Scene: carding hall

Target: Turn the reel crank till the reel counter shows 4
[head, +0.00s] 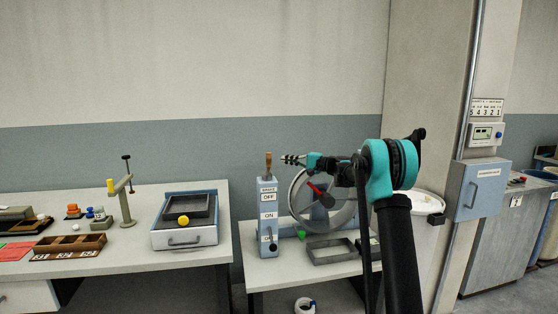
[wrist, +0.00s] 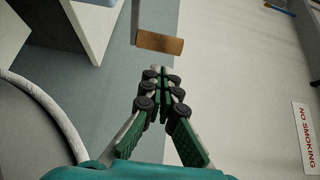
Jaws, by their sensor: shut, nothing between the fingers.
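The reel (head: 345,215) is a grey wheel on the right table, partly hidden behind my arm. A red arm (head: 316,189) shows on its face; I cannot tell if this is the crank. Beside it stands a blue post (head: 268,210) marked OFF and ON, with a brown handle (head: 268,163) upright on top. My gripper (head: 286,159) is shut and empty, just right of that handle. In the wrist view, a brown cylinder (wrist: 160,42) lies just beyond the fingertips (wrist: 158,78), apart from them. I see no reel counter that I can identify or read.
A box with a small display (head: 487,134) hangs on the pillar under a number plate (head: 487,108). The left table holds a blue-edged box (head: 184,232) and a compartment tray (head: 68,246). A gap separates the tables.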

